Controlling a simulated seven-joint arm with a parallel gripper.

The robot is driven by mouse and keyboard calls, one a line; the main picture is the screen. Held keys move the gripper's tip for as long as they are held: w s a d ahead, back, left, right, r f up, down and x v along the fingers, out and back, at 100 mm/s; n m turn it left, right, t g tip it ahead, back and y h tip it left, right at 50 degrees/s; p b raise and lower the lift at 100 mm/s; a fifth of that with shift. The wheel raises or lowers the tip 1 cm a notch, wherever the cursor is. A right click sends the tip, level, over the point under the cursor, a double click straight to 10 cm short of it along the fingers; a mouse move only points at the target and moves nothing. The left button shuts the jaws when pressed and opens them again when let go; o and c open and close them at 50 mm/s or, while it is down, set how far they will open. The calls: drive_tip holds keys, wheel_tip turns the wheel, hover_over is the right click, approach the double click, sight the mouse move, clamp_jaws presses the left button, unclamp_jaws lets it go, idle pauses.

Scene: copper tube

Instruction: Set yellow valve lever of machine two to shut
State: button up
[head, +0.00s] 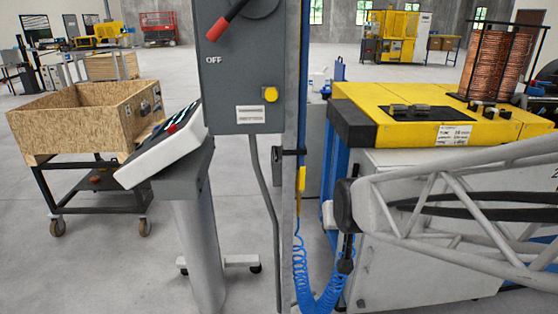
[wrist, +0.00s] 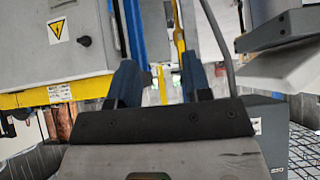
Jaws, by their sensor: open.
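A small yellow lever (head: 301,178) hangs upright along the blue pipe (head: 301,120), beside the grey post. It looks in line with the pipe. A blue coiled hose (head: 318,285) hangs below it. In the wrist view, which looks upside down, my gripper (wrist: 160,75) has its two dark blue fingers wide apart with nothing held. A narrow yellow strip (wrist: 180,42), perhaps the lever, shows beyond and between the fingers, apart from them as far as I can tell.
A grey switch box (head: 250,70) with a red handle and a tilted console (head: 165,145) stand left of the pipe. A yellow-topped machine (head: 440,110) stands at right, behind my arm. A wooden crate (head: 75,120) sits on a cart at left.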

drive_tip(key=w+a+f+t, duration=0.25)
drive_tip(key=w+t, duration=0.35)
drive_tip(key=w, duration=0.7)
drive_tip(key=t, duration=0.8)
approach(303, 177)
drive_tip(key=shift+x, duration=1.3)
drive_tip(key=shift+a, duration=0.1)
drive_tip(key=shift+w, duration=0.1)
drive_tip(key=shift+x, duration=3.8)
clamp_jaws()
